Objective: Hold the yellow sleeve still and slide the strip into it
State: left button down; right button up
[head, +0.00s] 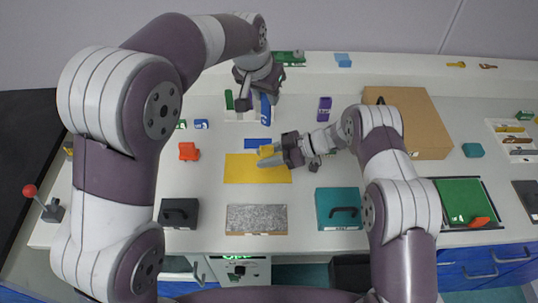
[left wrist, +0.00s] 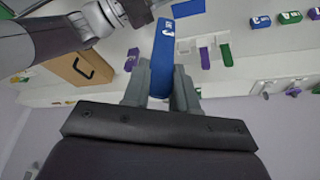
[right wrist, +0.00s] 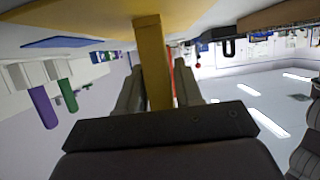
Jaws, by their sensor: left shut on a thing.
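The blue strip (head: 265,108) is gripped by my left gripper (head: 262,92) and hangs below it in the head view. In the left wrist view the strip (left wrist: 162,60) runs lengthwise between the shut fingers, with white marking on it. The yellow sleeve (head: 266,150) is at the tip of my right gripper (head: 277,154), over the back part of a yellow mat (head: 245,176). In the right wrist view the sleeve (right wrist: 153,60) stands between the two fingers, which close on its sides. Strip and sleeve are apart, the strip farther back. The sleeve's opening cannot be made out.
A flat blue piece (head: 258,143) lies just behind the mat. A white holder with a green block (head: 229,99) stands beside the strip. A purple block (head: 324,108), orange piece (head: 188,151), cardboard box (head: 425,130), black case (head: 179,214) and teal case (head: 341,209) surround the area.

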aim_at(267, 114)
grip_shut()
pick_arm(q)
jog(key=f+n, duration=0.1)
jog(key=f, duration=0.1)
jog(key=f+n, duration=0.1)
jog(key=s+f+n+y, duration=0.1)
jog(key=f, duration=0.1)
jog(key=shift+d+f, duration=0.3)
jog(key=shift+f, duration=0.05)
jog(key=shift+w+a+f+n+y, duration=0.2)
jog(key=shift+w+f+n+y, duration=0.1)
jog(key=shift+n, duration=0.4)
jog(key=shift+w+a+r+n+y, duration=0.1)
jog(key=shift+w+n+y, duration=0.05)
jog(key=shift+n, duration=0.35)
jog(key=shift+w+r+n+y, duration=0.1)
jog(key=shift+n+y, duration=0.05)
jog(key=shift+n, duration=0.35)
